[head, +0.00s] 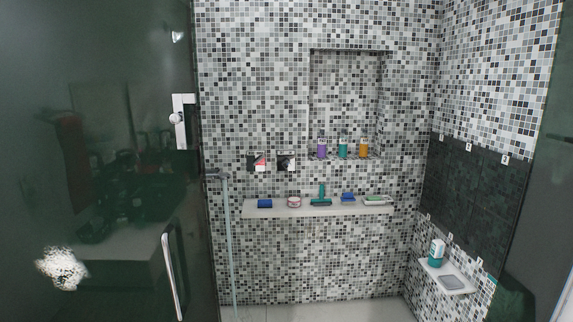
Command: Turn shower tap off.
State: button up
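Two square fittings that look like shower taps are set side by side in the mosaic-tiled wall. The left tap (257,162) shows red, black and white. The right tap (286,161) is dark and silvery with a light edge. Both are small in the head view, and I cannot tell whether either is on or off. No running water is discernible. A small shiny fitting (177,37) sits high on the left. My gripper is not in view; only a dark, unclear reflection shows in the glass at the left.
A dark glass panel (90,230) with a long handle (173,270) fills the left. A white ledge (335,210) below the taps holds several toiletries. A wall niche (345,90) holds three bottles. A corner shelf (447,277) bears a bottle (436,252). Floor shows between.

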aim_at(285, 164)
jog(key=i+l, duration=0.2)
jog(key=i, duration=0.25)
jog(key=i+l, duration=0.15)
jog(key=i, duration=0.3)
jog(key=i+l, duration=0.2)
jog(key=i, duration=0.25)
jog(key=i+l, duration=0.15)
jog(key=i, duration=0.3)
jog(key=i+l, duration=0.2)
jog(key=i, duration=0.25)
jog(key=i+l, duration=0.2)
jog(key=i, duration=0.25)
jog(key=j+u, duration=0.05)
